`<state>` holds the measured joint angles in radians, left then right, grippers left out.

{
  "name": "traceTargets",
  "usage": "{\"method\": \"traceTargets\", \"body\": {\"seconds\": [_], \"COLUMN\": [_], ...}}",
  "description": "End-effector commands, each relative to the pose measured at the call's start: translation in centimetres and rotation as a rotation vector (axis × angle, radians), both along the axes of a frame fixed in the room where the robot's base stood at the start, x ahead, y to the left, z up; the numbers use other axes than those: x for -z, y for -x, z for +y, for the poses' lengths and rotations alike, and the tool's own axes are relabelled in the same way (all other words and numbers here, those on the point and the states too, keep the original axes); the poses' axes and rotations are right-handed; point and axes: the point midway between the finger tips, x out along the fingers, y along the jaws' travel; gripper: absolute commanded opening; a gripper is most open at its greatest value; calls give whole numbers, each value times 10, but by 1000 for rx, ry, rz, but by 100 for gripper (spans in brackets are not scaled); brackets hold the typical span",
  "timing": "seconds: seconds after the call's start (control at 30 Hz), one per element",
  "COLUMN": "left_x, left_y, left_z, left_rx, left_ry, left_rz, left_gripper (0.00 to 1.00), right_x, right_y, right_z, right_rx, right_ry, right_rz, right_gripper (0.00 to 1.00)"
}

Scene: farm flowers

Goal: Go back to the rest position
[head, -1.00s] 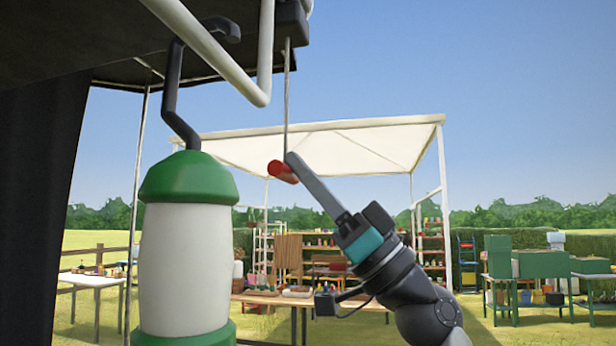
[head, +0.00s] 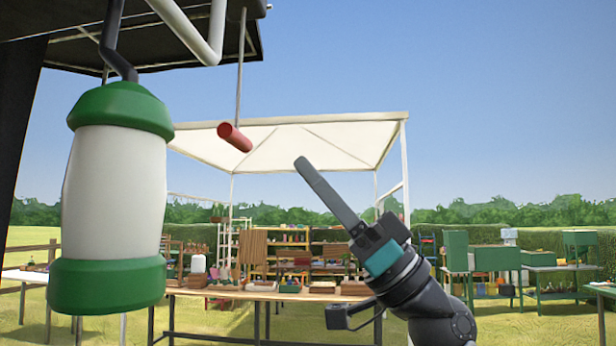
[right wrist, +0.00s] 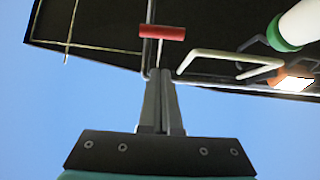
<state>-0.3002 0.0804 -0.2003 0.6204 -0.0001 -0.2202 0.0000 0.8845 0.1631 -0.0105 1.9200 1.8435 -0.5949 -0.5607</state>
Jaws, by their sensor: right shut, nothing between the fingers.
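My right gripper (head: 301,164) is raised in the middle of the head view, pointing up and left. Its fingers are together with nothing between them. It also shows in the right wrist view (right wrist: 161,84), fingers shut and pointing up. A red handle (head: 235,137) hangs on a thin rod to the left of the fingertips, apart from them in the head view. In the right wrist view the red handle (right wrist: 162,32) shows beyond the fingertips. My left gripper is not in view.
A green and white lantern-shaped container (head: 112,200) hangs at the left from a dark hook. A dark canopy (head: 80,45) with a white pipe is overhead at left. A wooden table (head: 262,296) and a white-roofed stall stand behind. Open sky lies right of my arm.

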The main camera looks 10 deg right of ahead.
Motion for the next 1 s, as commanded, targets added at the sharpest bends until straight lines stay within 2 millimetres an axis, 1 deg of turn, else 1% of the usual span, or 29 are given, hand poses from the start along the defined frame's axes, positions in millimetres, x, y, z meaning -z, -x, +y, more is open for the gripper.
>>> {"method": "traceTargets", "body": {"seconds": [0.63,0.73,0.77,0.87,0.9,0.97,1.0], "left_x": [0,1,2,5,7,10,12], "left_y": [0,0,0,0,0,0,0], "left_z": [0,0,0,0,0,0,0], "left_rx": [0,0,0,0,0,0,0], "left_ry": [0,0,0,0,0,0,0], "left_rz": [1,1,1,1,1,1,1], "left_gripper": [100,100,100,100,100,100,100], "right_x": [0,8,14,48,68,103,129], "right_y": [0,-10,-17,-52,-70,-99,-117], "right_z": [0,0,0,-1,-2,-4,-5], "right_rx": [1,13,22,69,96,140,172], "right_ry": [0,0,2,9,15,26,36], "right_rz": [1,27,45,145,199,289,350], "right_gripper": [0,0,0,0,0,0,0]}}
